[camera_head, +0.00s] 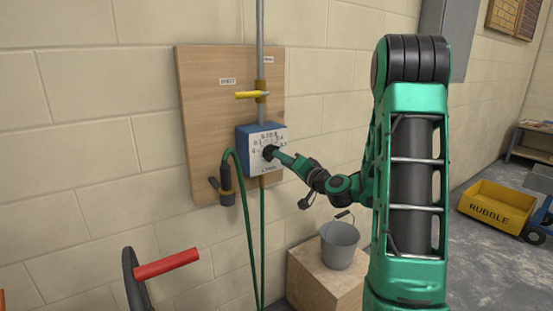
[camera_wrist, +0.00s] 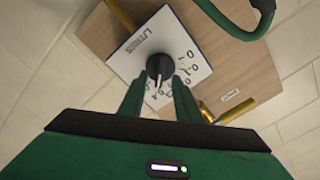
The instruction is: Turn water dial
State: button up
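The water dial (camera_head: 269,153) is a round black knob on the white face of a blue box (camera_head: 243,140), with numbers around it and a "LITRES" label. In the wrist view the dial (camera_wrist: 159,66) shows a white pointer line directed toward my gripper's palm. My gripper (camera_head: 274,154) is right at the dial from the right side. In the wrist view its two green fingers (camera_wrist: 160,80) are apart, with the knob between and just beyond their tips. I cannot tell whether the tips touch it.
A yellow lever (camera_head: 252,95) sits on the pipe above the box. A green hose (camera_head: 245,210) hangs at its left, beside a dark nozzle (camera_head: 226,190). A grey bucket (camera_head: 340,243) stands on a wooden block (camera_head: 322,280) below. A yellow rubble tub (camera_head: 497,206) is far right.

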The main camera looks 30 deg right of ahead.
aim_at(267, 152)
jog(key=shift+w, duration=2.15)
grip_shut()
